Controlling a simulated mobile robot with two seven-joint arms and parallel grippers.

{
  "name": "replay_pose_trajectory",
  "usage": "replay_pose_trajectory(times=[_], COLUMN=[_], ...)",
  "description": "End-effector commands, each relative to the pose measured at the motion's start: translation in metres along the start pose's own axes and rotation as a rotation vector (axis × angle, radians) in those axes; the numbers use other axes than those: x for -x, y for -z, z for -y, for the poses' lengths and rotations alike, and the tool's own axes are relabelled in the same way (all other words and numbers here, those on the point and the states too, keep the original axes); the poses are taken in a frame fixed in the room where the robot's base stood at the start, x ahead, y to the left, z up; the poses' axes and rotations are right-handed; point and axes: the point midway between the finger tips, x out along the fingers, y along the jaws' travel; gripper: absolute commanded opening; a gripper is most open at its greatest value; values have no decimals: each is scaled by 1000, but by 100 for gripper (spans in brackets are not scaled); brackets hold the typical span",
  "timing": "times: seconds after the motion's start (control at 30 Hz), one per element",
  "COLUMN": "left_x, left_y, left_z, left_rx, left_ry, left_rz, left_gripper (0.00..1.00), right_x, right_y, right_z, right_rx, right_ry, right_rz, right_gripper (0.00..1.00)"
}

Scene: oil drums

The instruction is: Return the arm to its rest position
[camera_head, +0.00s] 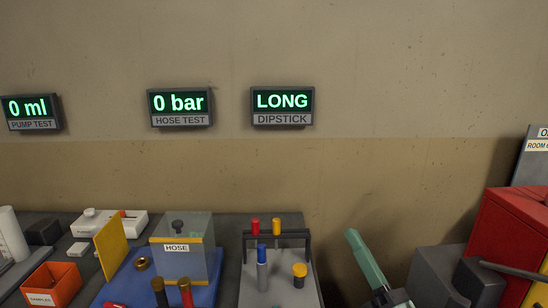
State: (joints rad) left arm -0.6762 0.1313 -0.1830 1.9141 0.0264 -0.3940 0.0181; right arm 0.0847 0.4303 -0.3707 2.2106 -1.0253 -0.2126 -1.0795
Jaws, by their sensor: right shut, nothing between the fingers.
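My right gripper (354,241) shows at the bottom, right of centre. Its pale green fingers point up and to the left and are shut together with nothing between them. It is apart from the grey dipstick stand (249,285) to its left. The lower part of my right arm is cut off by the bottom edge. My left gripper is not in view.
The stand holds red, yellow and blue-capped pieces (262,252). Left of it are a clear HOSE box (199,266), a yellow panel (111,245) and an orange bin (52,284). A red box (507,235) stands at the right. Wall displays include LONG (282,101).

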Motion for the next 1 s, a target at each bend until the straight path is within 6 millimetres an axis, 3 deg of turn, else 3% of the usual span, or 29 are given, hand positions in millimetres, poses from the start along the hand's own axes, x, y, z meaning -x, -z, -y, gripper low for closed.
replay_pose_trajectory(times=[0.1, 0.2, 0.3, 0.37, 0.5, 0.7, 0.9, 0.93, 1.0], left_x=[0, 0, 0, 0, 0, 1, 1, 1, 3], left_y=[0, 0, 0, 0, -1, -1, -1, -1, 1], left_z=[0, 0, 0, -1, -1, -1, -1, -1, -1], left_rx=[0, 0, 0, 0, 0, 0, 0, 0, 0], left_ry=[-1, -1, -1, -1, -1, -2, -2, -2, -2], left_rz=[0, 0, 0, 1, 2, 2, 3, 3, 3], left_gripper=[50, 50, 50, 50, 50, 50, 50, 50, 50], right_x=[37, 84, 145, 181, 250, 320, 375, 380, 373], right_y=[2, 18, 48, 67, 102, 135, 155, 158, 164], right_z=[60, 108, 141, 151, 152, 131, 99, 95, 103], right_rx=[-445, -795, -1107, -1260, -1490, -1656, -1732, -1738, -1764], right_ry=[315, 593, 882, 1045, 1345, 1662, 1935, 1964, 1919], right_rz=[104, 216, 350, 434, 603, 797, 975, 995, 969], right_gripper=[0, 0, 0, 0, 0, 0, 0, 0, 0])
